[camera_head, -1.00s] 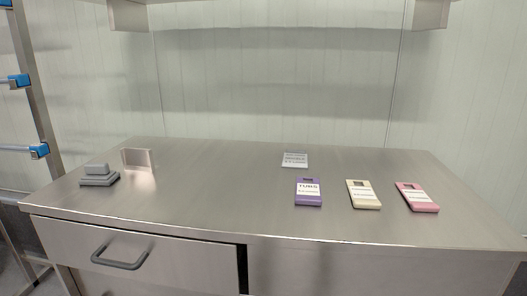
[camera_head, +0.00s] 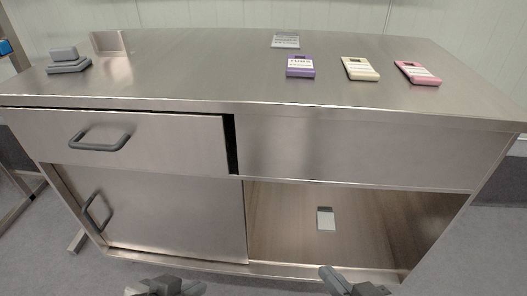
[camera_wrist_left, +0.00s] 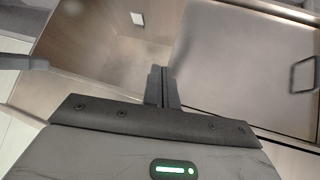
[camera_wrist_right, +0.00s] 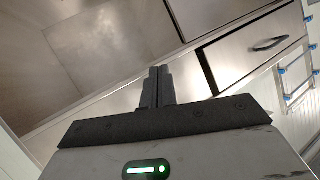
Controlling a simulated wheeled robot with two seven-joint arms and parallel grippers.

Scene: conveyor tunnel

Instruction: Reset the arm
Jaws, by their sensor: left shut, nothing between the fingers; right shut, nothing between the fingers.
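My left gripper (camera_head: 168,286) shows at the bottom edge of the head view, in front of the cabinet's lower part. In the left wrist view its two dark fingers (camera_wrist_left: 158,86) are together with nothing between them. My right gripper (camera_head: 352,284) shows at the bottom edge of the head view, right of the left one. In the right wrist view its fingers (camera_wrist_right: 157,86) are also together and empty. Both grippers are apart from the steel cabinet (camera_head: 366,154). Most of both arms is out of the head view.
A small white-and-grey item (camera_head: 325,218) lies in the open lower compartment. The drawer (camera_head: 180,143) is nearly shut.

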